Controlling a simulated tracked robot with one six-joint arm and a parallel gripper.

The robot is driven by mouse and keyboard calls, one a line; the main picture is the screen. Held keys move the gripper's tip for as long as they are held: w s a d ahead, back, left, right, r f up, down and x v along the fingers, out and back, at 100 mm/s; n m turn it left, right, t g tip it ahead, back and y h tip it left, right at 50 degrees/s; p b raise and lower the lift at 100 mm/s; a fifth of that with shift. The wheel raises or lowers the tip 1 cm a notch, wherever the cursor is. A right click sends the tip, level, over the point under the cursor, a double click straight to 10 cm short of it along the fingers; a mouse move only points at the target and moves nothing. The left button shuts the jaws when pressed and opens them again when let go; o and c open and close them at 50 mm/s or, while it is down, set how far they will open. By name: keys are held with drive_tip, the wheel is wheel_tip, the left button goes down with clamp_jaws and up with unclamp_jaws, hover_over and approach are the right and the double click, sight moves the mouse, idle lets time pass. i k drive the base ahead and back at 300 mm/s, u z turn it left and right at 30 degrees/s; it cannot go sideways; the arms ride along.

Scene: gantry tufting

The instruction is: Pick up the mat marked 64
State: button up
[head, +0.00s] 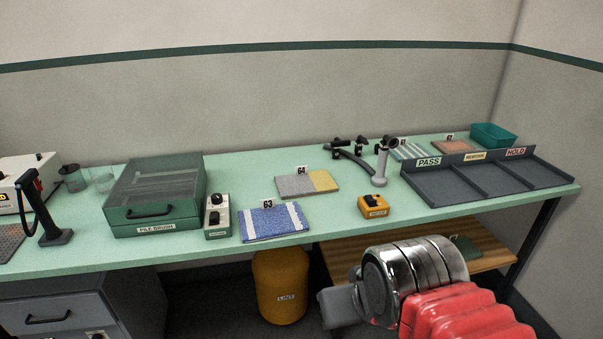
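The mat marked 64 (297,186) lies flat on the green bench, near its middle. It is grey on the left and yellow on the right, and its white number tag (302,170) stands at its back edge. My gripper (338,307) shows in front of the bench, low in the picture, below and to the right of the mat and well apart from it. Only a grey end part shows beside the dark wrist disc, so I cannot tell whether its fingers are open or shut.
A blue-and-white mat marked 63 (270,222) lies just in front, to the left. A yellow button box (373,206) sits to the right, near a jointed stand (380,180). A green pile-brush box (155,200) is left. The sorting tray (440,190) is right.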

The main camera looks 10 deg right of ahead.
sight(302, 183)
drive_tip(key=u, duration=0.4)
drive_tip(key=i, duration=1)
drive_tip(key=u, duration=0.6)
drive_tip(key=i, duration=0.45)
drive_tip(key=u, duration=0.05)
